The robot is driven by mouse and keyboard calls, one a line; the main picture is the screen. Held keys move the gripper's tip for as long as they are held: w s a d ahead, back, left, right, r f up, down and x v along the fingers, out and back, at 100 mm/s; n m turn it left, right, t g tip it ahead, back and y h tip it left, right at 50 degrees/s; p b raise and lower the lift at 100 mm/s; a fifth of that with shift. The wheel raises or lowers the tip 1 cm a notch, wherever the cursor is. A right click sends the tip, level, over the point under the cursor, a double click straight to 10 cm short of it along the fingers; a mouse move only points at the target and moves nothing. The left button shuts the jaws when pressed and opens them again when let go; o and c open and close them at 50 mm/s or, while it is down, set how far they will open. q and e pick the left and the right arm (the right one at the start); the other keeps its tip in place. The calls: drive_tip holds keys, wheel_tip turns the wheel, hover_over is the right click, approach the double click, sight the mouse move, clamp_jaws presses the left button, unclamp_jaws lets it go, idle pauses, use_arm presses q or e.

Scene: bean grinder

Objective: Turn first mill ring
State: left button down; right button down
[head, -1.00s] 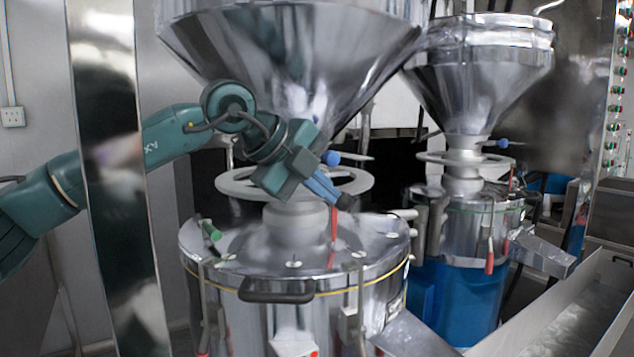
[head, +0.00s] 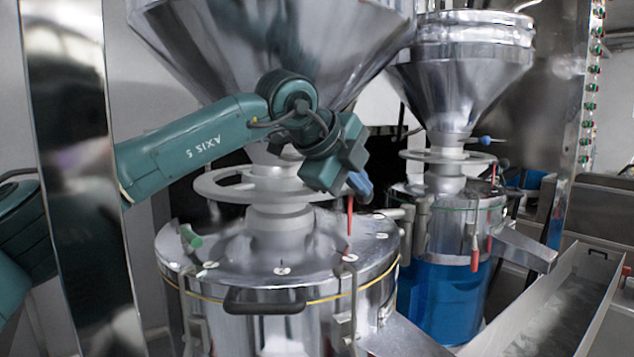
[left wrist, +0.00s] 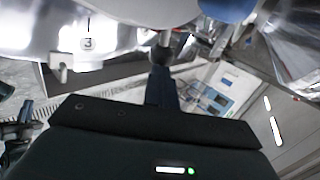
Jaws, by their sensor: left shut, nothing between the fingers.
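The first mill's ring (head: 215,190) is a pale, flat, spoked wheel around the neck below the large steel hopper (head: 270,45). My left arm reaches across it from the left. My left gripper (head: 362,190) is shut and empty, at the right side of the ring and above the mill lid. Its body hides the ring's right part, so I cannot tell whether the fingers touch the rim. In the left wrist view the shut fingers (left wrist: 163,60) point up the picture, near a blue rounded part (left wrist: 228,8) at the top edge. My right gripper is not in view.
The first mill's steel drum (head: 280,290) has clamps, a black handle (head: 264,301) and red and green grips. A second mill with a blue drum (head: 440,295) stands behind to the right. A metal trough (head: 570,300) lies at the lower right. A shiny post (head: 80,200) stands at the left.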

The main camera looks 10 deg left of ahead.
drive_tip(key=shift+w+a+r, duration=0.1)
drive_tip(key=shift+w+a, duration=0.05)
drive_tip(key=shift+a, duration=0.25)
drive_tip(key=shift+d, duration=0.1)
